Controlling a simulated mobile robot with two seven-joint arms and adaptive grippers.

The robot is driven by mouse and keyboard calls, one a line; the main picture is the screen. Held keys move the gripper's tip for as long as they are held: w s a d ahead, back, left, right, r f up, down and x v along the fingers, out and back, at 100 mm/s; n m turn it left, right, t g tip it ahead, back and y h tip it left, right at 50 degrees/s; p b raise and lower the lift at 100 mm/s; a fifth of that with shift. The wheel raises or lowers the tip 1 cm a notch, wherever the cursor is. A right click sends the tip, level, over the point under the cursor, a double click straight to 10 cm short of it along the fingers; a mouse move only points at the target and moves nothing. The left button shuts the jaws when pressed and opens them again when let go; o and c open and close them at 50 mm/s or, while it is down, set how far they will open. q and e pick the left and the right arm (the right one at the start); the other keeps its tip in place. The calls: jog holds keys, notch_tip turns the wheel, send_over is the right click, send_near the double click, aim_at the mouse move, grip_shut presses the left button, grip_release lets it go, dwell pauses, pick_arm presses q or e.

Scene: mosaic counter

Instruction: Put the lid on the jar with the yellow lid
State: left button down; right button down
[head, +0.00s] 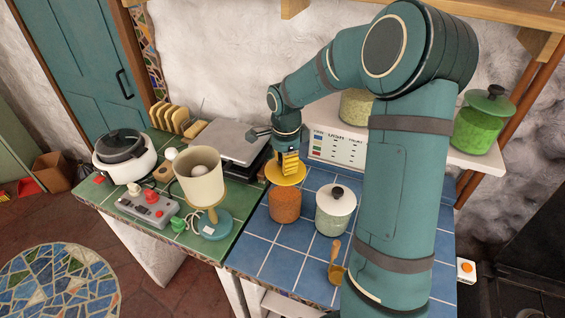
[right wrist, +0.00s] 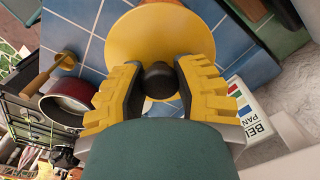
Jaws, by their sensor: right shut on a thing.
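The yellow lid (head: 285,180) is a flat round disc with a dark knob. My right gripper (head: 288,165) is shut on that knob. In the right wrist view the yellow lid (right wrist: 150,45) fills the space beyond the fingers, with the dark knob (right wrist: 160,80) between the yellow finger pads (right wrist: 160,82). The jar with orange-brown contents (head: 285,205) stands on the blue tiles just under the lid. The lid hides the jar's mouth, and I cannot tell whether the two touch. My left gripper is not in view.
A jar with a white lid (head: 335,210) stands close right of the orange-brown jar. A wooden scoop (head: 336,268) lies in front. A lamp (head: 202,190) stands left on the green tiles. A shelf behind holds a green jar (head: 478,125), and a white sign board (head: 338,149) stands at the back.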

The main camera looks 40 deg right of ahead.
jog(key=shift+f+b, duration=1.4)
jog(key=shift+f, duration=0.75)
jog(key=shift+f+b, duration=0.65)
jog(key=shift+f, duration=0.1)
jog(key=shift+w+f+b, duration=0.1)
jog(key=shift+f+b, duration=0.4)
jog(key=shift+b, duration=0.05)
jog(key=shift+c, duration=0.4)
grip_release()
jog(key=shift+r+p, duration=2.55)
jog(key=shift+r, duration=1)
